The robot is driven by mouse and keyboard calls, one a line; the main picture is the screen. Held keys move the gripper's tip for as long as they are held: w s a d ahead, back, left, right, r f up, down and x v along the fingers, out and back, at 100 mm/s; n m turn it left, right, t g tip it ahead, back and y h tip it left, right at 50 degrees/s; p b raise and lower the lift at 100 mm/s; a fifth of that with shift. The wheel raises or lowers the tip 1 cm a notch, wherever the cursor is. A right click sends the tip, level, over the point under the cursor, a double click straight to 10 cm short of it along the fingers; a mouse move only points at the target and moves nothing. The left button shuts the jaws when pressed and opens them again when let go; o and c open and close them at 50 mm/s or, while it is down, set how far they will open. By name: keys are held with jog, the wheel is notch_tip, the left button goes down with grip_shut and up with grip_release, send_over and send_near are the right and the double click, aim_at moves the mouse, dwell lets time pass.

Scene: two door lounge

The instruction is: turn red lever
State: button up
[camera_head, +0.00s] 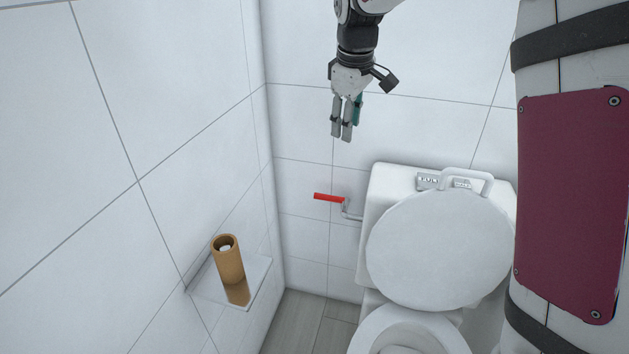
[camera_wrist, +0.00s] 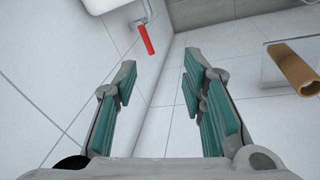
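The red lever (camera_head: 328,197) has a short red handle on a grey crank (camera_head: 347,212) at the left side of the white toilet tank (camera_head: 376,205). In the head view the handle points left, roughly level. In the wrist view the red lever (camera_wrist: 146,39) lies ahead, beyond the fingertips and near the top. My gripper (camera_head: 342,137) hangs above the lever with its fingers down, apart from it. In the wrist view my gripper (camera_wrist: 158,78) has its two teal-padded fingers spread wide, with nothing between them.
The toilet has a raised lid (camera_head: 440,250) with a white handle (camera_head: 488,180). A small wall shelf (camera_head: 260,272) on the left bears a brown cardboard roll (camera_head: 229,262), also in the wrist view (camera_wrist: 295,68). Tiled walls meet in a corner left of the lever. Space between gripper and lever looks clear.

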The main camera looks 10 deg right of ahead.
aim_at(328, 196)
jog(key=w+f+n+b, duration=0.1)
jog(key=w+f+b, duration=0.2)
jog(key=f, duration=0.7)
jog(key=w+f+n+b, duration=0.1)
jog(key=w+f+b, duration=0.2)
jog(key=w+f, duration=0.4)
jog(key=w+f+n+b, duration=0.1)
jog(key=w+f+b, duration=0.2)
jog(key=f, duration=1.1)
jog(key=shift+w+f+n+g, duration=0.2)
jog(key=shift+w, duration=0.45)
jog(key=shift+w+f+n+g, duration=0.2)
jog(key=shift+w, duration=0.4)
grip_shut()
